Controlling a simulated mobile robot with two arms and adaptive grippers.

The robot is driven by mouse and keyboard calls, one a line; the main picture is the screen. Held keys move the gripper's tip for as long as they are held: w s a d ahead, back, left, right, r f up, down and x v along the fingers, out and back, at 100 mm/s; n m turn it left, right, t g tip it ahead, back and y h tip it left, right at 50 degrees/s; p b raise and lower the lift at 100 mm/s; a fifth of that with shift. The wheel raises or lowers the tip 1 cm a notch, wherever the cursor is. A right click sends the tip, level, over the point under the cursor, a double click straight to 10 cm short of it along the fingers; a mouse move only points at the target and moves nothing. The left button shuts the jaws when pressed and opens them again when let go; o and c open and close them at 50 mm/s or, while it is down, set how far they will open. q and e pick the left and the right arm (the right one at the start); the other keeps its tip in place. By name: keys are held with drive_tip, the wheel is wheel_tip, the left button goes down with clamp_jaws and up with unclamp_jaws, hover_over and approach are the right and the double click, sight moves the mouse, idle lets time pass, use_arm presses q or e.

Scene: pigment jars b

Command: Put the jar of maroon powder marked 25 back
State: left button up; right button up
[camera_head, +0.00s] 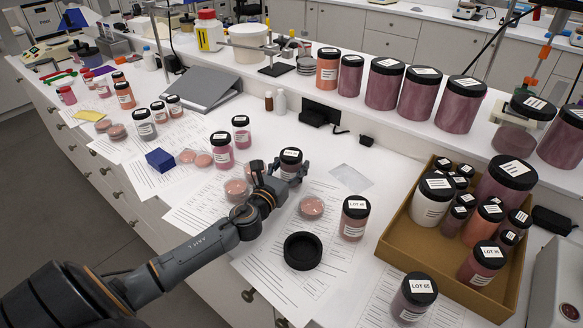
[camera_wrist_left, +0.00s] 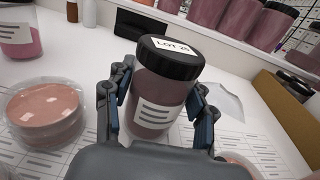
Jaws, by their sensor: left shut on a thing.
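The maroon jar with a black lid (camera_head: 291,155) is between the fingers of my left gripper (camera_head: 291,168), which is shut on it. In the left wrist view, the lid label of this jar (camera_wrist_left: 160,88) reads LOT 25, and the fingers of my left gripper (camera_wrist_left: 152,110) press on both sides. The jar is nearly upright, on or just above the paper sheets; I cannot tell which. An empty round black holder (camera_head: 303,251) lies on the papers nearer the front, apart from the jar. My right gripper is not in view.
A LOT 90 jar (camera_head: 354,218) and a LOT 65 jar (camera_head: 413,298) stand to the right. A cardboard tray (camera_head: 408,243) holds several jars. Petri dishes (camera_head: 311,207) lie close to my left gripper. Large jars (camera_head: 417,93) line the raised shelf behind.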

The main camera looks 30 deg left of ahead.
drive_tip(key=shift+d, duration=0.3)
use_arm(q)
drive_tip(key=shift+f, duration=0.15)
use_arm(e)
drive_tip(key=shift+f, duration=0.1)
use_arm(q)
drive_tip(key=o, duration=1.3)
drive_tip(key=shift+s, duration=0.15)
drive_tip(key=s, duration=0.3)
drive_tip(key=s+b, duration=0.1)
drive_tip(key=s, duration=0.2)
drive_tip(key=s+d, duration=0.1)
drive_tip(key=s, duration=0.3)
drive_tip(key=shift+d+b, duration=0.1)
drive_tip(key=shift+b, duration=0.2)
drive_tip(key=shift+s+d, duration=0.1)
drive_tip(key=shift+s, duration=0.75)
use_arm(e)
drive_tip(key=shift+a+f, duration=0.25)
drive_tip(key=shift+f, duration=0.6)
